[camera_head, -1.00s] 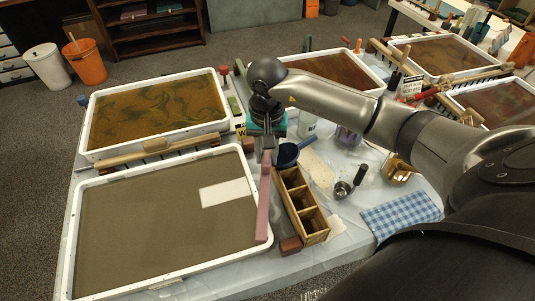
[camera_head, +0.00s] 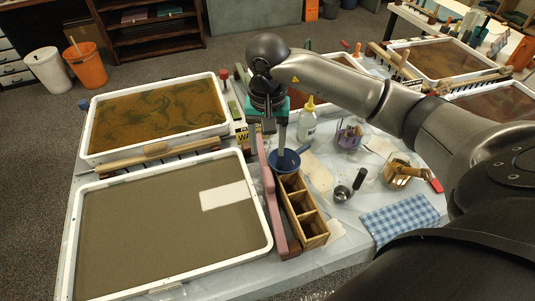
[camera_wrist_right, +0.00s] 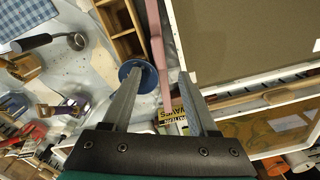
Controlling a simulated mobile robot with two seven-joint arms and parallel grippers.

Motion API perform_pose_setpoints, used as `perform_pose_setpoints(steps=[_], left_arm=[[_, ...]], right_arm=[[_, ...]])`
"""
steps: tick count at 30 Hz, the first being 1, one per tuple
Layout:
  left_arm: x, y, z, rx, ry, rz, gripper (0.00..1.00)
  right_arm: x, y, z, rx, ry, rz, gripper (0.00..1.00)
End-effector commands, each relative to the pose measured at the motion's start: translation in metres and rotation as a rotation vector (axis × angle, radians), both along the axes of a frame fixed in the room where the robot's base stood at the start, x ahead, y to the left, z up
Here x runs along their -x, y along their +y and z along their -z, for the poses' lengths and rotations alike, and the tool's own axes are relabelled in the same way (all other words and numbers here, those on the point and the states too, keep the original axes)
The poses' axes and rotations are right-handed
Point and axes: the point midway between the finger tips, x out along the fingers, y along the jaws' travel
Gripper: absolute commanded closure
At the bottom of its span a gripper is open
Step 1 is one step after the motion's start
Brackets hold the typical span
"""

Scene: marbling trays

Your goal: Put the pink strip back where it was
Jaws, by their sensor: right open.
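The pink strip (camera_head: 268,190) lies lengthwise in the narrow gap between the grey-filled front tray (camera_head: 258,215) and the wooden compartment box (camera_head: 314,229). My right gripper (camera_head: 269,128) is above the strip's far end, open and pointing down. In the right wrist view the strip (camera_wrist_right: 156,45) runs up from between the spread fingers (camera_wrist_right: 160,80), and no finger is seen closed on it. Whether the strip rests fully on the table cannot be told. My left gripper is not in view.
A blue bowl (camera_head: 285,161) stands just right of the strip. A white bottle (camera_head: 307,122) stands behind it. A wooden rake (camera_head: 140,162) lies across the gap between the front tray and the back tray (camera_head: 90,130). A white paper (camera_head: 227,196) lies in the front tray.

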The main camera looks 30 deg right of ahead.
Motion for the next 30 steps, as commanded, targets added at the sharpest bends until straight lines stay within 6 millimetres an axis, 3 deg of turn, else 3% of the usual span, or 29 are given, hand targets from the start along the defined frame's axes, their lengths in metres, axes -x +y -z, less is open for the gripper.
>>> perform_pose_setpoints(steps=[1,6,12,25,28,30], left_arm=[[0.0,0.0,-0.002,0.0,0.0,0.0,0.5],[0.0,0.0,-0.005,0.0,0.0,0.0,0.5],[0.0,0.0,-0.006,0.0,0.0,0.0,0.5],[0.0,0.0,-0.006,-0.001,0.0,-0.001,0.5],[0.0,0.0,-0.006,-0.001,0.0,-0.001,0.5],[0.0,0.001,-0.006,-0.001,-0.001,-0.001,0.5]], right_arm=[[-0.001,0.0,-0.015,0.001,-0.006,-0.001,0.41],[-0.001,0.0,-0.047,0.002,-0.004,0.0,0.41],[0.0,0.0,-0.067,0.0,0.0,0.0,0.41],[0.0,0.004,-0.069,-0.013,0.001,0.001,0.41],[0.001,0.023,-0.063,-0.084,-0.005,0.005,0.41],[0.003,0.051,-0.058,-0.19,-0.008,0.017,0.41]])
